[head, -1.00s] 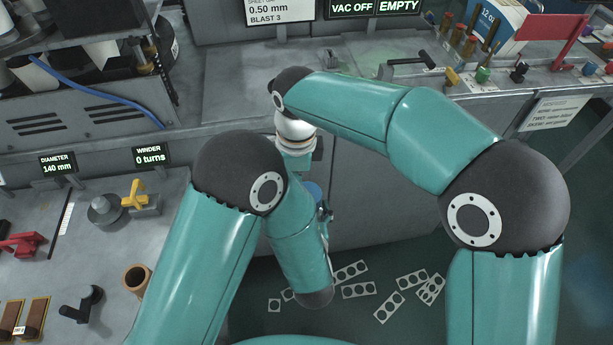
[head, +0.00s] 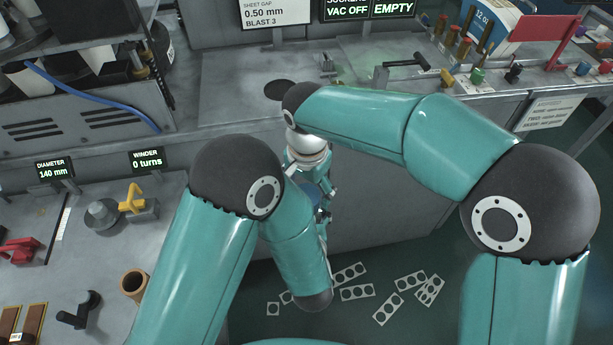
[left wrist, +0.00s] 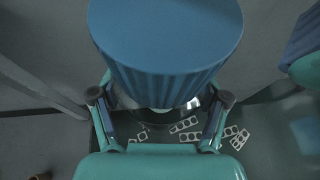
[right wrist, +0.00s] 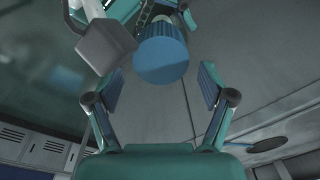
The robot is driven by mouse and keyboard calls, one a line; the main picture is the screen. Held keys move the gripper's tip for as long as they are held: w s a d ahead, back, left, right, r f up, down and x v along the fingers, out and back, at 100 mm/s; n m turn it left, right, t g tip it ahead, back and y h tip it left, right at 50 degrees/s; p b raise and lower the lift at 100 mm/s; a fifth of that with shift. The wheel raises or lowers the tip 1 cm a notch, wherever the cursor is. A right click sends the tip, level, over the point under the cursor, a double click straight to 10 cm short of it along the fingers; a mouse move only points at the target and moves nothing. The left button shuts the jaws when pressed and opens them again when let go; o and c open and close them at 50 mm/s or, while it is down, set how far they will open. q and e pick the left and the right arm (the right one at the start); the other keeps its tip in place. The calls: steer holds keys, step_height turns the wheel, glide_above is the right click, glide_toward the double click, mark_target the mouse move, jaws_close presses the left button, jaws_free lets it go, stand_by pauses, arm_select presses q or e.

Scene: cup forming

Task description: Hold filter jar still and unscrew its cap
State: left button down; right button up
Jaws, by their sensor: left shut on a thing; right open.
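The filter jar has a ribbed blue cap (left wrist: 165,35), which fills the upper middle of the left wrist view. A pale strip of the jar body (left wrist: 160,103) shows just below it. My left gripper (left wrist: 160,112) is shut on the jar below the cap; its pads are mostly hidden. In the right wrist view the blue cap (right wrist: 160,61) faces me between and slightly beyond the fingertips of my right gripper (right wrist: 161,84). That gripper is open, with a gap on each side of the cap. In the head view my arms hide most of the jar.
A grey bench (head: 225,85) with a dark round hole lies behind my arms. A winder bench (head: 75,245) with a yellow handle and a brown tube stands at left. Flat punched strips (head: 357,292) lie on the floor. Open floor shows at right.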

mark_target(307, 193)
steer(key=shift+w+f, duration=0.15)
steer(key=shift+f, duration=1.65)
steer(key=c, duration=1.2)
steer(key=n, duration=0.6)
steer(key=shift+a, duration=0.1)
steer(key=n, duration=0.8)
steer(key=shift+a+n, duration=0.15)
steer(key=shift+n, duration=0.25)
steer(key=n, duration=0.4)
steer(key=shift+n, duration=0.3)
